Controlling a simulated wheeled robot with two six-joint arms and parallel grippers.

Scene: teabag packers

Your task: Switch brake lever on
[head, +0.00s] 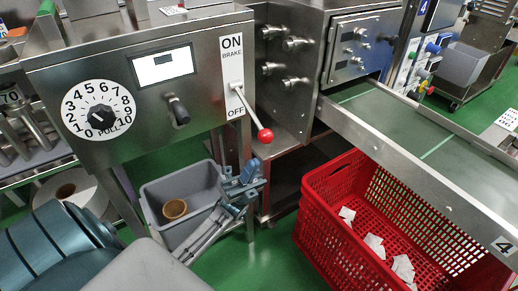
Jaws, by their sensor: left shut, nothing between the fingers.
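The brake lever (249,110) is a metal rod with a red ball knob (265,135). It comes out of a white label plate (232,66) marked ON at the top, BRAKE below that and OFF at the bottom. The lever slants down and to the right, with its knob below the OFF mark. My left gripper (254,177) is below the knob in the picture, apart from it. It is shut and empty, in front of a grey bin. My right gripper is out of view.
A steel control box carries a numbered PULL dial (98,112) and a black handle (178,110). A grey bin (160,187) holds a brown roll (175,209). A red crate (318,222) with several teabags stands under the conveyor (440,150) at right.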

